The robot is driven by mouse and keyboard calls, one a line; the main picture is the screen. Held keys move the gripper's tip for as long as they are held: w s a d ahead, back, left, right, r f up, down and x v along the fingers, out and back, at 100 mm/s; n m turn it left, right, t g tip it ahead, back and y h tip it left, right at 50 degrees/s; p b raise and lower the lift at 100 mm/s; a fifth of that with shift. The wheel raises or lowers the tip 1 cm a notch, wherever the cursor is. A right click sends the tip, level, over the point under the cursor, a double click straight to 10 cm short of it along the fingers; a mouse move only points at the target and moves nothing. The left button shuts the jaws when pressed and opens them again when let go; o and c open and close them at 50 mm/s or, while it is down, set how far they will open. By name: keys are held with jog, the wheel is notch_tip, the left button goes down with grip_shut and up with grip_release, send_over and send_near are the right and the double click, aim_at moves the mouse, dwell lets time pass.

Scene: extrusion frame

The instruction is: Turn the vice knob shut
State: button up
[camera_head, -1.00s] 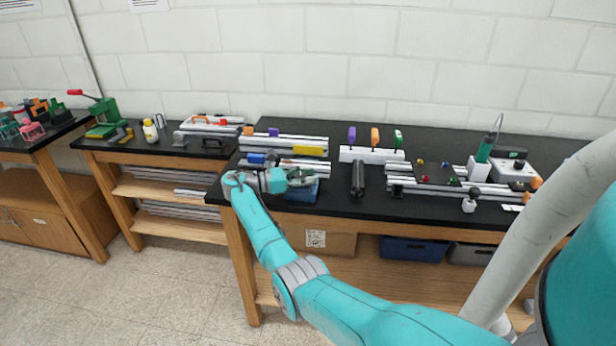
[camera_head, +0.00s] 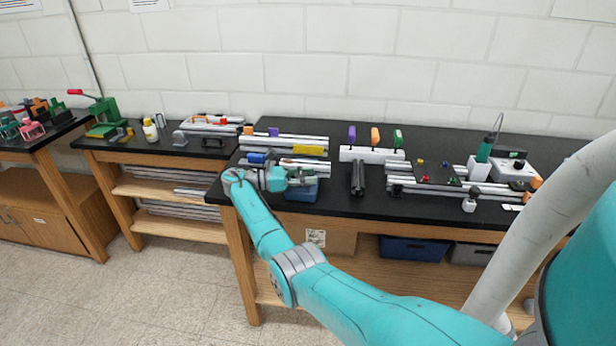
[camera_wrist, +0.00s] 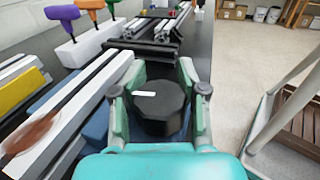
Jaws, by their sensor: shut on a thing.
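The vice knob (camera_wrist: 160,112) is a black, many-sided knob with a short white mark on its top, seen in the wrist view. My gripper (camera_wrist: 160,98) has one finger on each side of the knob and is shut on it. In the head view, my gripper (camera_head: 300,179) is at the front left of the main bench. A blue body (camera_head: 304,193) shows just below it there, with part of it hidden by the gripper. The knob itself cannot be made out in the head view.
Silver extrusions with a yellow block (camera_head: 307,150) lie behind my gripper. Dark bars (camera_head: 358,178) lie to its right. A white block with purple, orange and green handles (camera_head: 372,154) stands behind them. The bench's front edge is close by.

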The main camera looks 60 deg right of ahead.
jog(key=shift+f, duration=0.1)
jog(key=o, duration=1)
jog(key=shift+w+a, duration=0.1)
notch_tip(320, 180, up, 10)
